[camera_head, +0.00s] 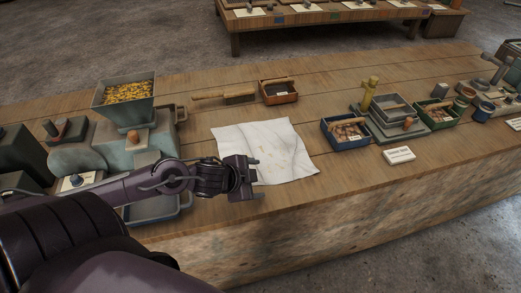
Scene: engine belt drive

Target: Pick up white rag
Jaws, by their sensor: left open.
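A white rag (275,140) with small brownish spots lies spread flat on the wooden bench, near the middle of its front half. My left gripper (254,176) reaches in from the left and is over the rag's lower left part. It is open, with nothing seen between its fingers. It covers a little of the rag's left edge. I cannot tell whether the fingertips touch the cloth. My right gripper does not show.
A machine with a hopper of yellow grains (128,92) stands left of the rag. A brush (225,97) and a small reddish box (278,93) lie behind it. A blue box (345,133) and a white label card (398,155) are to the right. The bench's front edge is close.

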